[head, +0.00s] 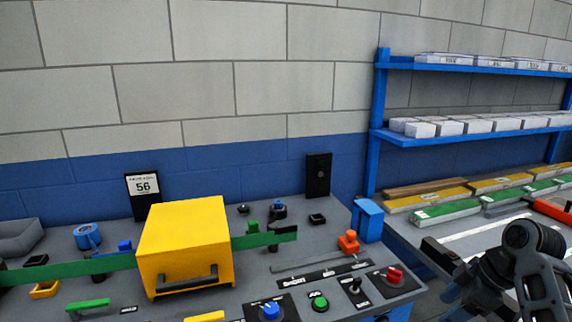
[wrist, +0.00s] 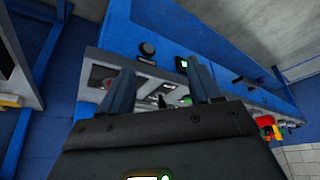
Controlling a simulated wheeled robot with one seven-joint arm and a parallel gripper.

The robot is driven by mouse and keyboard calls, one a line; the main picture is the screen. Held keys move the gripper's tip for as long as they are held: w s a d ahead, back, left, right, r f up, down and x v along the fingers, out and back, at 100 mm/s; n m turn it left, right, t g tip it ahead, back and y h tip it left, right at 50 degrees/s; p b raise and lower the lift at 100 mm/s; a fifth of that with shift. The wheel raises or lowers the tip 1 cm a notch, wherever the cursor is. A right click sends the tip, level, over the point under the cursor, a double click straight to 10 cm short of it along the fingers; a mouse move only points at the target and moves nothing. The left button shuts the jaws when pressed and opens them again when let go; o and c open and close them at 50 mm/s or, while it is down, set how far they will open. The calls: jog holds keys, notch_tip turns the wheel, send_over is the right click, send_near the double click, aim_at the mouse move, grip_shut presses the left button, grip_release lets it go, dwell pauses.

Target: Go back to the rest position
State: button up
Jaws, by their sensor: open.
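My gripper (wrist: 163,82) shows in the wrist view with its two fingers spread and nothing visible between them. Beyond the fingers is the blue and grey control panel, seen at a steep tilt. In the head view my dark arm (head: 525,245) is at the lower right, right of the sandwich panel (head: 330,225). Whether my fingertips show there, I cannot tell.
On the panel are a yellow box (head: 185,240) with a dark handle, a green strip (head: 110,263), an orange-red button (head: 348,241), a red knob (head: 394,274) and a blue knob (head: 271,311). A blue shelf rack (head: 378,110) with white boxes stands right, above a grey bench.

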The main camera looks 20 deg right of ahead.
jog(key=s+a+f+m+t, duration=0.2)
jog(key=a+f+m, duration=0.1)
jog(key=a+f, duration=0.7)
jog(key=s+a+f+m+t+h, duration=0.2)
jog(key=s+a+f+m+t, duration=0.15)
jog(key=s+a, duration=0.65)
jog(key=s+a+r+m+t, duration=0.1)
jog(key=s+r+t, duration=0.2)
jog(key=s+r, duration=0.7)
jog(key=s+a+r+m+t+h, duration=0.1)
jog(key=s+a+r+t, duration=0.1)
jog(key=s+r, duration=0.8)
jog(key=s+t, duration=0.1)
jog(key=s, duration=0.2)
jog(key=shift+s+a, duration=0.2)
jog(key=shift+a, duration=0.05)
